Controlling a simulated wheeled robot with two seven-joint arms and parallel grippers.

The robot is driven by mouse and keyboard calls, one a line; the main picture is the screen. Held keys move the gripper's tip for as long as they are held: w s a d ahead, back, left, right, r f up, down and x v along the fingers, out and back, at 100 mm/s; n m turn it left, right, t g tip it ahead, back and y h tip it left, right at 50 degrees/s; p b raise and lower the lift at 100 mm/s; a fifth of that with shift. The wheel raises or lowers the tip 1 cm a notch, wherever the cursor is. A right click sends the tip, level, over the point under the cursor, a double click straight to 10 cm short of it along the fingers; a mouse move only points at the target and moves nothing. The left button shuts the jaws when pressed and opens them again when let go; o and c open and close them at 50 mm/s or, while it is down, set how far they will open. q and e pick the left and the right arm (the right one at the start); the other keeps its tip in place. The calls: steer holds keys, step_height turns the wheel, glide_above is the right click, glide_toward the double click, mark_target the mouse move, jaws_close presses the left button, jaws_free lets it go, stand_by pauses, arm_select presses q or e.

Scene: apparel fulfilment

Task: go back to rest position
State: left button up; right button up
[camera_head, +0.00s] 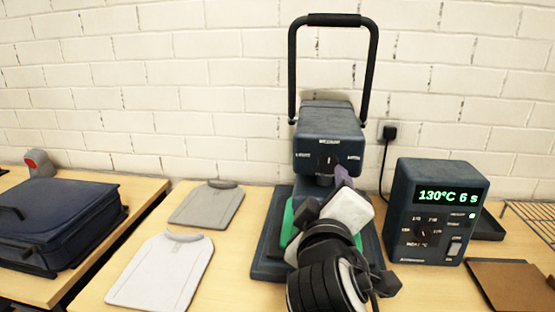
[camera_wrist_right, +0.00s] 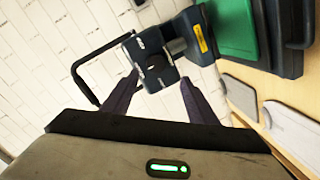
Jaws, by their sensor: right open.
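My right gripper (camera_head: 343,180) is raised in front of the heat press (camera_head: 328,150), its arm coming up from the bottom of the head view. In the wrist view the two dark fingers of this gripper (camera_wrist_right: 159,78) are spread apart with nothing between them; the press head (camera_wrist_right: 152,60) shows beyond them. The press stands open, its black handle (camera_head: 290,75) upright and its green lower pad (camera_head: 288,222) partly hidden behind my arm. My left gripper is in neither view.
A control box (camera_head: 437,212) reading 130°C 6 s stands right of the press. Grey (camera_head: 208,204) and white (camera_head: 160,272) flat boards lie to its left. A dark blue bag (camera_head: 55,222) is on the left table. A brown board (camera_head: 515,288) and wire rack (camera_head: 535,218) are at right.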

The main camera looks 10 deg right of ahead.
steer(key=s+d+f+m+g+y, duration=0.1)
steer(key=s+f, duration=0.3)
steer(key=f, duration=0.4)
steer(key=s+d+f+m+g+y, duration=0.1)
steer(key=s+d+f+g, duration=0.1)
steer(key=f, duration=0.6)
steer(key=s+d+f+g+y, duration=0.1)
steer(key=s+f+g, duration=0.3)
steer(key=f, duration=0.4)
steer(key=shift+s+d+f+m, duration=0.1)
steer(key=shift+s+d+m, duration=0.1)
steer(key=shift+s, duration=0.2)
steer(key=shift+s+d+f+m, duration=0.1)
steer(key=shift+s+d+m, duration=0.1)
steer(key=shift+s, duration=0.2)
steer(key=s+d+f+m+g+y, duration=0.1)
steer(key=s+f+g, duration=0.3)
steer(key=s, duration=0.5)
steer(key=s+d+f+m+g+y, duration=0.1)
steer(key=s+f+m, duration=0.1)
steer(key=s+f, duration=0.6)
steer(key=w+a+f+t+y, duration=0.2)
steer(key=a+f+t, duration=0.2)
steer(key=f, duration=0.7)
steer(key=shift+w+a+t+y, duration=0.3)
steer(key=shift+w+a+t, duration=0.1)
steer(key=shift+a, duration=0.25)
